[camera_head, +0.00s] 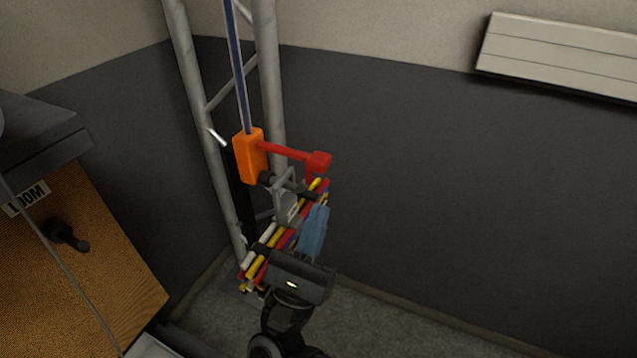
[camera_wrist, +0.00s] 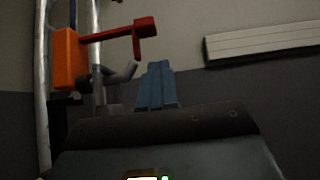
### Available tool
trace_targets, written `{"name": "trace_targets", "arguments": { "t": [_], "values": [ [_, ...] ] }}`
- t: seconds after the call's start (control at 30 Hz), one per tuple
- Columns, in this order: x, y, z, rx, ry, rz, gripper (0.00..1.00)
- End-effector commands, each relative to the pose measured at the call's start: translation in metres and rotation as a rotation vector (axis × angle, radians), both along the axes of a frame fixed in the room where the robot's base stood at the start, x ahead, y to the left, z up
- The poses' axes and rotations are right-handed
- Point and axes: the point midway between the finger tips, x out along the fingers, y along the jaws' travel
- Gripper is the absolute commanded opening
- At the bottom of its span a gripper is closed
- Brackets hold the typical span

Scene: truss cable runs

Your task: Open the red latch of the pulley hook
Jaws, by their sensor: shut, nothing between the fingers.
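The pulley hook's orange block (camera_head: 250,156) hangs on a blue strap in front of the metal truss, and also shows at the left of the wrist view (camera_wrist: 68,60). The red latch (camera_head: 290,153) sticks out from the block to the right and ends in a red knob (camera_head: 319,162). In the wrist view the latch (camera_wrist: 110,35) runs to the right, with its knob above my fingers. The grey hook (camera_head: 285,190) is below the latch. My gripper (camera_head: 319,212) points upward with its blue fingers shut and empty, below the knob and apart from it in the wrist view (camera_wrist: 156,68).
A bundle of coloured cables (camera_head: 262,262) runs slantwise beside my gripper and partly behind it. The grey truss (camera_head: 270,90) stands behind the hook. A wooden cabinet (camera_head: 70,270) labelled "LOOM" stands at the left. A white panel (camera_head: 560,55) is on the wall. Space on the right is clear.

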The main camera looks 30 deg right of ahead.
Motion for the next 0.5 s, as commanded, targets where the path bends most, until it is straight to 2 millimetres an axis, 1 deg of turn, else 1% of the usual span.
{"name": "trace_targets", "arguments": {
  "t": [0.03,0.1,0.2,0.33,0.5],
  "values": [
    [0.004,-0.006,0.011,0.0,-0.002,-0.003,0.0],
    [0.004,-0.006,0.024,0.0,-0.002,0.001,0.0],
    [0.004,-0.006,0.035,0.001,-0.001,0.001,0.0],
    [0.004,-0.006,0.044,0.001,-0.001,0.0,0.0],
    [0.004,-0.006,0.047,0.0,0.0,0.0,0.0]
  ]
}}
